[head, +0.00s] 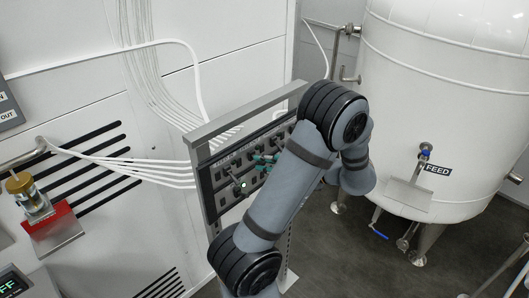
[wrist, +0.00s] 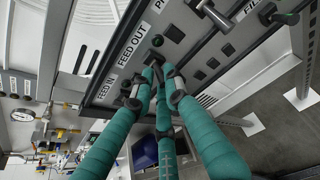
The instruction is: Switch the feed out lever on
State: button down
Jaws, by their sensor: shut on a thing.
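The control panel (head: 232,170) stands upright on a grey frame, with rows of dark levers and switches. In the wrist view, the FEED OUT label (wrist: 133,44) sits beside FEED IN on the panel. My gripper (wrist: 157,72) has its teal fingers closed together on the panel just below the FEED OUT label, around the feed out lever. The fingers hide most of that lever, so its angle cannot be told. In the head view, my gripper (head: 264,159) shows as small teal fingers against the panel.
A green light (head: 243,184) glows on the panel. The white FEED tank (head: 430,90) stands to the right. A red-based brass device (head: 45,215) stands at the left.

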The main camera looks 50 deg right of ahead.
jog(key=r+g+p, duration=0.1)
jog(key=p, duration=0.1)
jog(key=g+p, duration=0.2)
jog(key=p, duration=0.1)
jog(key=r+g+p, duration=0.1)
jog(key=g+p, duration=0.1)
jog(key=p, duration=0.1)
jog(key=shift+w+d+r+y, duration=0.1)
jog(key=shift+w+r+y, duration=0.2)
jog(key=shift+r, duration=0.05)
jog(key=shift+w+g+p, duration=0.1)
jog(key=shift+g+p, duration=0.6)
jog(key=shift+p, duration=0.35)
jog(key=shift+f+g+p, duration=0.2)
jog(key=shift+g+p, duration=0.1)
jog(key=shift+p, duration=0.05)
jog(key=c, duration=1.8)
grip_release()
jog(key=shift+d, duration=0.1)
jog(key=shift+w, duration=0.1)
jog(key=v, duration=1.2)
jog(key=shift+d, duration=0.15)
